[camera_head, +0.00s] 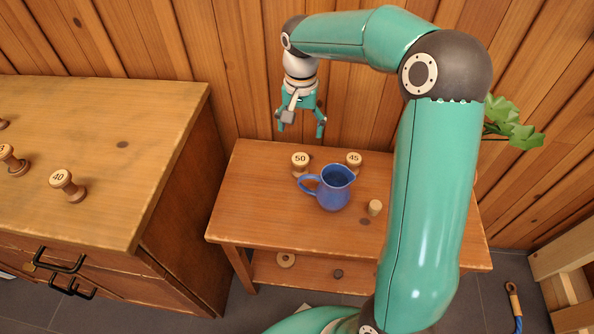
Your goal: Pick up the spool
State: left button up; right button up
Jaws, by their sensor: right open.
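Several turned wooden spools are in view, and I cannot tell which one the task means. A spool marked 50 (300,160) and one marked 45 (354,159) stand at the back of the small wooden table (265,205). A spool marked 40 (63,180) stands on the dresser (120,130) at left, with another spool (9,155) beyond it. My left gripper is not in view.
A blue jug (333,187) stands on the table just in front of the 50 and 45 spools. A small cork-like piece (375,207) is to its right. A plank wall (240,60) closes the back. The table's front left is clear.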

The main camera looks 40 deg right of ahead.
aim_at(301, 159)
notch_tip(301, 159, down, 12)
jog(key=shift+s+f+b, duration=0.1)
jog(key=shift+b, duration=0.8)
jog(key=c, duration=1.3)
jog(key=shift+o, duration=0.2)
jog(key=shift+r, duration=0.2)
